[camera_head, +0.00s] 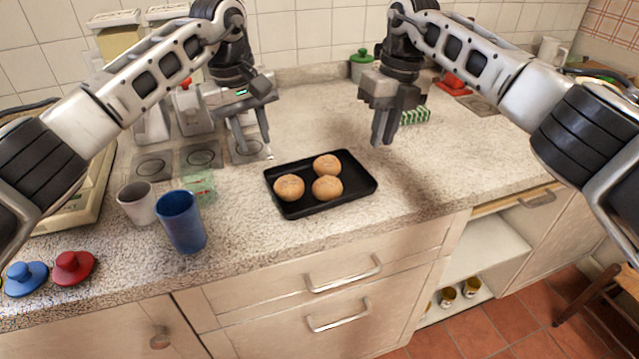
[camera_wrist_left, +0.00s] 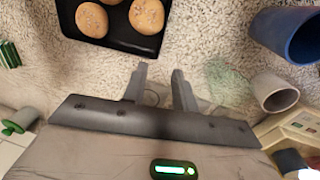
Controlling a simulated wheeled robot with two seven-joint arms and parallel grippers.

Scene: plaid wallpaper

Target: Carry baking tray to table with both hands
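The black baking tray (camera_head: 291,209) lies flat on the countertop with three round buns (camera_head: 327,187) on it. It also shows at the top of the left wrist view (camera_wrist_left: 118,45). My left gripper (camera_head: 255,153) is just behind the tray's left end, apart from it, with its two fingers spread and nothing between them. My right gripper (camera_head: 383,141) hangs behind the tray's right end, also apart from it; its fingers overlap in view, so its opening is unclear. No table can be made out for certain.
A blue cup (camera_head: 181,222) and a grey cup (camera_head: 137,203) stand left of the tray. Red and blue lids (camera_head: 73,267) lie near the front left edge. A green striped object (camera_head: 415,116) is behind my right gripper. Counter right of the tray is clear. A wooden stool (camera_head: 606,290) stands at far right.

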